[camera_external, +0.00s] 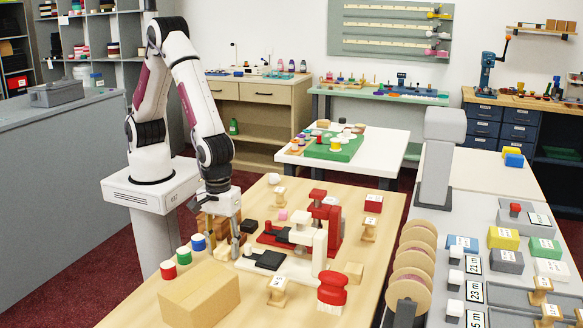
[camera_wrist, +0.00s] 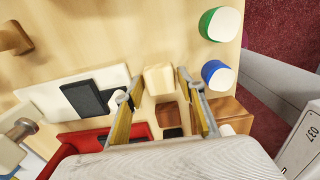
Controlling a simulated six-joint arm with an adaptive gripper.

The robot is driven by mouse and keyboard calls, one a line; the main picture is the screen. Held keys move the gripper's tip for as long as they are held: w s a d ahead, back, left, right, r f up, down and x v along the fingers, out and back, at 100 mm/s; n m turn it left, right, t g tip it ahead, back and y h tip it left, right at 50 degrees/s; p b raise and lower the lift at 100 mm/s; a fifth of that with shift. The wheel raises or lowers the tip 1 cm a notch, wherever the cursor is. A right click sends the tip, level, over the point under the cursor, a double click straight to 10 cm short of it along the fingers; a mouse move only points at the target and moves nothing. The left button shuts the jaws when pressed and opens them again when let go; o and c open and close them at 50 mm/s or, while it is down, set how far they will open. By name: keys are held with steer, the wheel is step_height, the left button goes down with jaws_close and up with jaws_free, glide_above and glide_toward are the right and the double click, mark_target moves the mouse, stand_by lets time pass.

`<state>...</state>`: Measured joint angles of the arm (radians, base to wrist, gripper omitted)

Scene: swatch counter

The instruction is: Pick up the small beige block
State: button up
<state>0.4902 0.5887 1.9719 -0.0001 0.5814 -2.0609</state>
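The small beige block (camera_wrist: 158,79) shows in the wrist view between the tips of my gripper (camera_wrist: 154,85). A gap shows on each side of it, so the fingers look open and not closed on it. In the external view my gripper (camera_external: 223,247) points down over the left part of the wooden table, and the beige block (camera_external: 222,255) shows low by its fingertips. I cannot tell the exact height of the tips above the table.
Brown blocks (camera_wrist: 228,112) lie close by the fingers. A blue spool (camera_wrist: 219,75) and a green spool (camera_wrist: 220,24) stand to one side. A white stand with a black pad (camera_wrist: 84,98) and a red one (camera_wrist: 70,138) are opposite. A cardboard box (camera_external: 200,295) sits in front.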

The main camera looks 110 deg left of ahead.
mark_target(224, 248)
stand_by(0.4)
steer(key=c, duration=0.8)
steer(key=shift+c, duration=0.2)
step_height(224, 248, up, 10)
